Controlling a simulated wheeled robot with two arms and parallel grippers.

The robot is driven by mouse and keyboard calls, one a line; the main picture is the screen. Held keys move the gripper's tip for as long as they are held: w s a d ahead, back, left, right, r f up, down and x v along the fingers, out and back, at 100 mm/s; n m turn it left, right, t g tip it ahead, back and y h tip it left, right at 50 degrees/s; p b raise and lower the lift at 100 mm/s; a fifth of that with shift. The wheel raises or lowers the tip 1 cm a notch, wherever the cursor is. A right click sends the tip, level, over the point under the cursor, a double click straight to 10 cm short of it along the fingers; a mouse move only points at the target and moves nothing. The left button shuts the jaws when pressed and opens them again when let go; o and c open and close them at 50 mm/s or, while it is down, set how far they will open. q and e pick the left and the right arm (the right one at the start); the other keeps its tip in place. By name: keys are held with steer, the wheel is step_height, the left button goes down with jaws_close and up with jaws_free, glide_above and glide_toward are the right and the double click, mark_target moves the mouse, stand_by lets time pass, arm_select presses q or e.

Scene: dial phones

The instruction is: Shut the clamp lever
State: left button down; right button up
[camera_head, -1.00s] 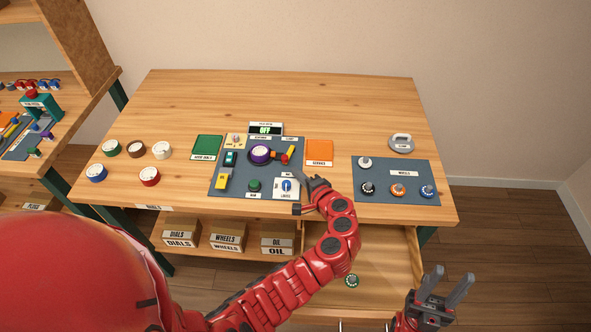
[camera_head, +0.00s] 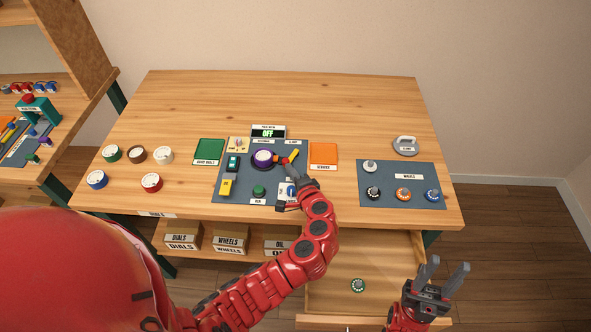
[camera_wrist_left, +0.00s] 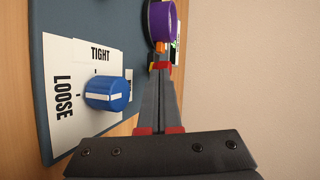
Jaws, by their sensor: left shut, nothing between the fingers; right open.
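The clamp lever, with a yellow handle (camera_head: 294,156) and a red part, sits to the right of the purple-rimmed dial (camera_head: 263,159) on the grey mat (camera_head: 233,187). My left gripper (camera_head: 291,171) is shut and empty, with its tips close to the lever's near side; I cannot tell if they touch. In the left wrist view, the closed fingers (camera_wrist_left: 161,72) point at the purple dial (camera_wrist_left: 162,22), and a small orange part (camera_wrist_left: 161,46) shows just beyond the tips. My right gripper (camera_head: 447,267) is open and empty over the front right.
A blue knob (camera_wrist_left: 108,94) with TIGHT and LOOSE labels stands beside my left fingers. An orange tray (camera_head: 324,155) lies right of the lever. An open drawer (camera_head: 335,288) is below.

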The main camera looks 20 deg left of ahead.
arm_select(q)
steer(key=shift+a+f+m+t+h, duration=0.1)
steer(key=shift+a+m+t+h, duration=0.05)
steer(key=shift+m+t+h, duration=0.15)
steer(key=shift+w+d+b, duration=0.25)
steer(key=shift+d+b, duration=0.25)
steer(key=shift+d, duration=0.25)
steer(key=shift+s+d, duration=0.1)
steer(key=shift+s, duration=0.05)
